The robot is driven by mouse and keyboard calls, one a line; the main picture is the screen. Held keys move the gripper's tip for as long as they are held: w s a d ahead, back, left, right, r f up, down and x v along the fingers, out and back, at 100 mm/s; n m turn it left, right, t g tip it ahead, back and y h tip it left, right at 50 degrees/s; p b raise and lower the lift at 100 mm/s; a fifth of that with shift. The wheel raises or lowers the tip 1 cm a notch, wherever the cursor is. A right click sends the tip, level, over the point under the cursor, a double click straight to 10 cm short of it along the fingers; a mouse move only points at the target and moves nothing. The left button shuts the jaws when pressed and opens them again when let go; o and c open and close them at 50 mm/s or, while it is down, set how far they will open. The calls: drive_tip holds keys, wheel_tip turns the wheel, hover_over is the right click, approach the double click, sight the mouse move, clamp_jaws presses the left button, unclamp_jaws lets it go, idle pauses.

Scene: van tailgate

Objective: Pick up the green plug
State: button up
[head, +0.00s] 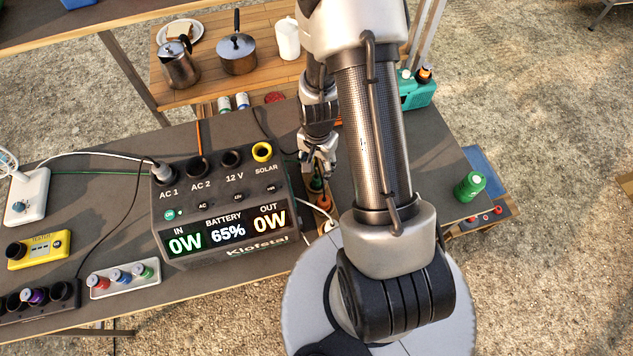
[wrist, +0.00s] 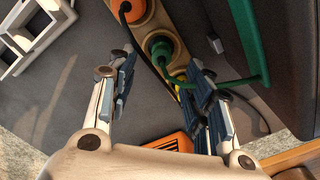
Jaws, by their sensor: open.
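The green plug (wrist: 160,47) sits in a socket of a tan strip in the wrist view, with a green cable (wrist: 258,60) bending off to the right. In the head view the green plug (head: 316,184) shows small, just below my gripper (head: 318,163), beside the power station. My gripper (wrist: 160,78) is open in the wrist view. Its fingers stand to the left and right, with the plug slightly beyond the gap between the tips. Nothing is held. The right finger overlaps part of the green cable, and a bit of yellow shows behind that finger.
An orange plug (wrist: 131,10) sits in the same tan strip, beside the green one. The dark power station (head: 222,215) stands close to the left of my gripper in the head view. An orange slotted piece (wrist: 170,143) lies below. A green spool (head: 469,186) stands at the right table edge.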

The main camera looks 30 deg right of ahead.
sight(317, 175)
wheel_tip(317, 175, down, 7)
drive_tip(key=shift+a+r+b, duration=0.1)
drive_tip(key=shift+b, duration=1)
drive_tip(key=shift+r, duration=0.1)
drive_tip(key=shift+c, duration=0.5)
clamp_jaws()
